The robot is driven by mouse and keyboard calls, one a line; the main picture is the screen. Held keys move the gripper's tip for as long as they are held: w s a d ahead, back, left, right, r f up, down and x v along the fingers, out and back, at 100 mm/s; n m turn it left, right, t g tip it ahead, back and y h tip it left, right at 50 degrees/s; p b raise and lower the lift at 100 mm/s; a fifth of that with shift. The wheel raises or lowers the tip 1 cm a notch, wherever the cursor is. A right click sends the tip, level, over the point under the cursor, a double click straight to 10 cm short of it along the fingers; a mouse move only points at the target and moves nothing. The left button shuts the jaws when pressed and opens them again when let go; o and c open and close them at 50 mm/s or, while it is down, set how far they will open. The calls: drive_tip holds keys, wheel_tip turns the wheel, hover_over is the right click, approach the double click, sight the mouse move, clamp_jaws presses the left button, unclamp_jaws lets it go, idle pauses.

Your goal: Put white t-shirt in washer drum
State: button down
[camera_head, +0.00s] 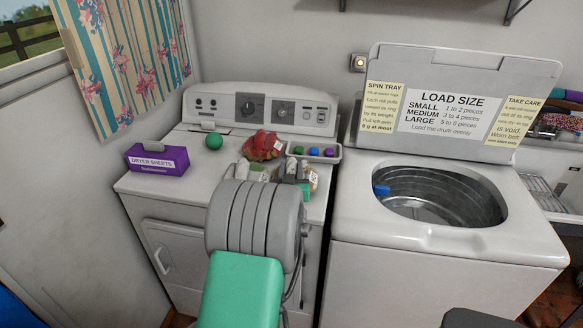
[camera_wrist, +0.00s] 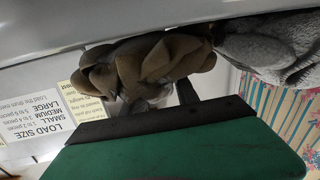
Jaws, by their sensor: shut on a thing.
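The washer drum (camera_head: 425,200) is open at the right in the head view, with a blue item (camera_head: 381,190) at its left inner rim. My gripper (camera_head: 290,172) is over the dryer top, left of the washer, partly hidden by my arm. In the wrist view my gripper (camera_wrist: 146,95) has its two dark fingers around a small whitish cloth (camera_wrist: 152,99), which looks like the white t-shirt. A tan cloth bundle (camera_wrist: 150,62) and a grey cloth (camera_wrist: 275,50) lie close to the fingers. Most of the whitish cloth is hidden.
The dryer top (camera_head: 190,193) also holds a red cloth (camera_head: 263,146), a purple dryer-sheets box (camera_head: 157,160), a green ball (camera_head: 214,141) and a tray (camera_head: 334,156) with coloured balls. The washer's raised lid (camera_head: 385,80) stands behind the drum opening. The washer's front rim is clear.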

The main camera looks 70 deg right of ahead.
drive_tip(key=c, duration=0.9)
unclamp_jaws()
drive_tip(key=shift+a, duration=0.1)
